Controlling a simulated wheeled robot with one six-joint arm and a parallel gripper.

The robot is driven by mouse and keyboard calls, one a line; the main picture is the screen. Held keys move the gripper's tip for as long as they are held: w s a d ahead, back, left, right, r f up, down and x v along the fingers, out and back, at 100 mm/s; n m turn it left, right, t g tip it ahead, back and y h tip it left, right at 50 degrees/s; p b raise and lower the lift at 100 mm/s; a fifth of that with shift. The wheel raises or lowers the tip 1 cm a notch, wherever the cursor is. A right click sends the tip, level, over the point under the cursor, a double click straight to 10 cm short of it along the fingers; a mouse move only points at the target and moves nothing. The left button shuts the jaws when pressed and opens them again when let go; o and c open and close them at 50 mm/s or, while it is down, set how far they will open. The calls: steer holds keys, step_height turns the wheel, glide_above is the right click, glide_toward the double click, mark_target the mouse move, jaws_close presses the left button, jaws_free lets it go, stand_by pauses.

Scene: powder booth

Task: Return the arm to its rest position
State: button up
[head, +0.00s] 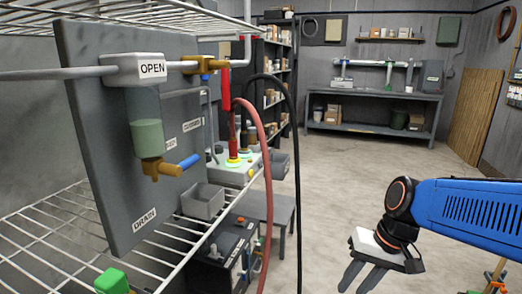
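My arm (465,207) is blue and reaches in from the right edge in the head view. My gripper (356,288) hangs at its end at the lower right, pointing down and left over open floor. Its two dark fingers are apart with a gap between them, and nothing shows between them. The fingertips are close to the bottom edge of the picture. The gripper touches nothing that I can see.
A wire rack (50,235) with a grey panel (88,150) marked OPEN and DRAIN stands at the left. A red hose (268,190) and a black hose hang beside it. A workbench (375,97) stands at the back. The floor (340,165) between is clear.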

steer(key=s+d+r+n+t+h, duration=0.1)
steer(key=s+d+r+t+h, duration=0.1)
steer(key=s+d, duration=0.4)
steer(key=shift+s+d+r+n+t+h, duration=0.35)
steer(key=shift+s+t+h, duration=0.3)
steer(key=shift+t, duration=0.25)
stand_by(0.3)
